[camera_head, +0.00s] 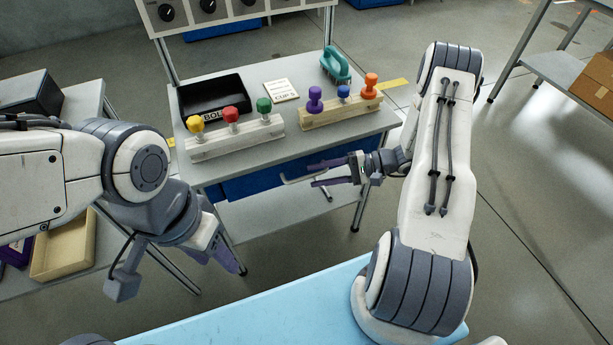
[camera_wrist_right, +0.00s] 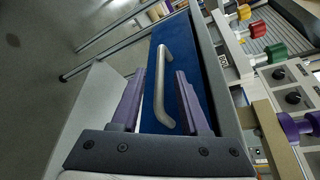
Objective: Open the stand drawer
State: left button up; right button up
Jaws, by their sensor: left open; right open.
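The stand (camera_head: 350,125) has a grey top, and its blue drawer (camera_head: 245,184) shows under the front edge, looking closed. In the right wrist view the blue drawer front (camera_wrist_right: 180,45) carries a silver bar handle (camera_wrist_right: 160,85). My right gripper (camera_head: 318,176) is in front of the drawer. Its two purple fingers (camera_wrist_right: 157,92) are open, one on each side of the handle, with gaps visible on both sides. My left gripper (camera_head: 225,258) hangs at the lower left, away from the drawer; its fingers are partly hidden by its wrist.
On the stand are two wooden blocks with coloured knobs (camera_head: 235,138), (camera_head: 340,112), a black tray (camera_head: 212,95), a card (camera_head: 281,91) and a teal tool (camera_head: 335,65). A side table with a yellow bin (camera_head: 65,245) stands left. A light blue surface (camera_head: 240,315) is nearest me.

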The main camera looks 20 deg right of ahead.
aim_at(313, 176)
jog(key=shift+x, duration=1.85)
grip_shut()
